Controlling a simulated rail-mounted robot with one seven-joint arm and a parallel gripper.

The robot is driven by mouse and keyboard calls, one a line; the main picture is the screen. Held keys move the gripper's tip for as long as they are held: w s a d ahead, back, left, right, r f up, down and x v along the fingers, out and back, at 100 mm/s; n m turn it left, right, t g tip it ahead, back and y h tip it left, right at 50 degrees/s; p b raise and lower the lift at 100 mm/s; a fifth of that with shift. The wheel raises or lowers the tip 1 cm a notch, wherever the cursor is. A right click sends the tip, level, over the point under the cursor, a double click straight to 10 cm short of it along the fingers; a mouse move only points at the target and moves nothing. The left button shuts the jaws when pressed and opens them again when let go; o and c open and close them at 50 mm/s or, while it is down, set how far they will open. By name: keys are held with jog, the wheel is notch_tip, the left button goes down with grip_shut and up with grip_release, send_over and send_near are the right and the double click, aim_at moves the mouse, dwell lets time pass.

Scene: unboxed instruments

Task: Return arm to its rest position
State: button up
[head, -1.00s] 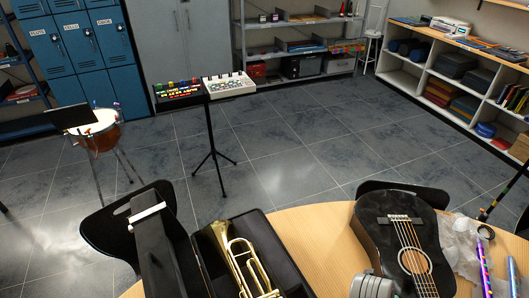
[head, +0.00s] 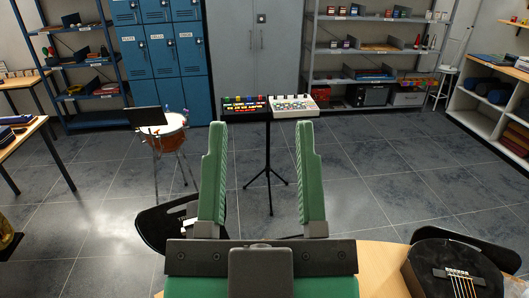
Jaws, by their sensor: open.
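My gripper (head: 262,178) is in the lower middle of the head view, its two green fingers pointing up and set wide apart. It is open, and nothing shows between the fingers but the floor and a stand behind. It hides much of the table (head: 382,262) in front of me. A black guitar (head: 440,268) lies on the right end of the table, partly cut off by the frame's lower edge.
Black chairs stand at the table's far side, left (head: 160,228) and right (head: 490,250). Beyond are a stand with a black control box (head: 245,105) and a white one (head: 293,105), a drum (head: 166,130), blue lockers (head: 148,62) and shelves (head: 375,50). The floor between is clear.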

notch_tip(320, 180, up, 25)
jog(key=p, duration=2.4)
jog(key=shift+f, duration=0.2)
jog(key=shift+w, duration=0.1)
